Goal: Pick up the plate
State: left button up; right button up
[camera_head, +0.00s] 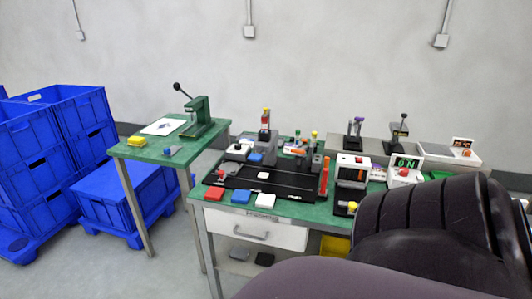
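Several small flat pieces could be the plate, and I cannot tell which one it is. Neither of my grippers is in view.
Fixtures and a display unit (405,161) crowd the bench's back and right. A smaller green table (150,151) with a lever press (197,118) stands left. Blue crates (35,150) stack at far left. Large dark shapes, probably mine, cover the lower right.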

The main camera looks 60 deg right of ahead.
aim_at(267, 201)
jog(key=z, duration=1.75)
